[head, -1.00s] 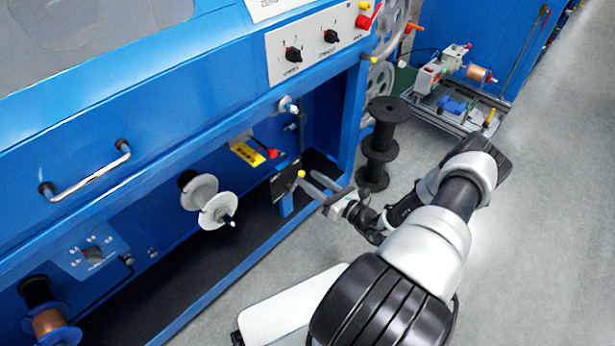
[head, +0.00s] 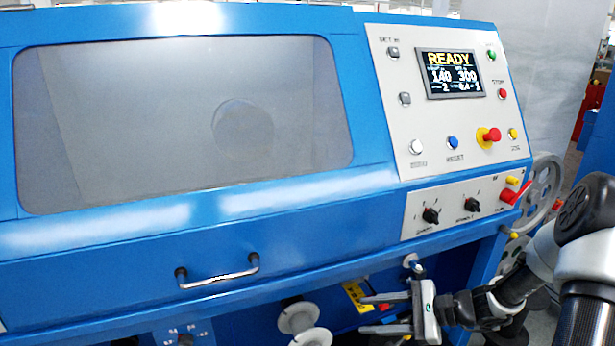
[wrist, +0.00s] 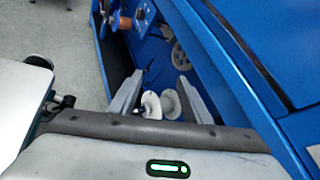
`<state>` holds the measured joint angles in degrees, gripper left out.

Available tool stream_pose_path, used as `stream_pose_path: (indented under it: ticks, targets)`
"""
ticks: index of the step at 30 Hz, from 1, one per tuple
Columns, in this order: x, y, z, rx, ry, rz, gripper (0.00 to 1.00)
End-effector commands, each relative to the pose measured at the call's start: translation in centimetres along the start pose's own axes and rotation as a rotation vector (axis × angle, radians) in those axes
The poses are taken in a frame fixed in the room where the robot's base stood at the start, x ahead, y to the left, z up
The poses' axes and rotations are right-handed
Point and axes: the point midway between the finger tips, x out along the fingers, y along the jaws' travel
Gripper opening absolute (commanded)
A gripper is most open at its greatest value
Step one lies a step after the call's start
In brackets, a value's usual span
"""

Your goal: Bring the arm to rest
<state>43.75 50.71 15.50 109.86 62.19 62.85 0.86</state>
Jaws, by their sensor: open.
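My gripper (head: 363,313) is open and empty at the lower right of the head view, its two fingers pointing left. It appears in front of the machine's open lower bay, below the blue front edge. In the wrist view my gripper (wrist: 160,84) shows its two fingers apart, with nothing between them. White spool discs (head: 300,318) of the bay lie left of the fingers in the head view. In the wrist view a white disc (wrist: 152,105) shows beyond the fingers; I cannot tell the distance. My arm comes in from the right.
The blue machine (head: 120,240) fills most of the head view, with a metal handle (head: 218,275) and a control panel (head: 445,110) whose screen reads READY. A grey handwheel (head: 543,190) is near my arm. Grey floor (wrist: 45,25) is open at upper left in the wrist view.

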Motion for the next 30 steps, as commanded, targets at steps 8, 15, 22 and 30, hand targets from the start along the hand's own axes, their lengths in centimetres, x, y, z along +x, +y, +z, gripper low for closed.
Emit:
stream_pose_path:
  ticks: [8, 15, 22, 30]
  targets:
    - [-0.4, 2.6, 12.1, -0.633, 0.215, 0.479, 0.44]
    - [-3.5, 4.3, 20.5, -1.193, 0.409, 0.784, 0.44]
    - [-7.7, 5.3, 26.7, -1.624, 0.604, 0.937, 0.44]
    - [-12.5, 8.1, 27.8, -1.668, 0.777, 0.904, 0.44]
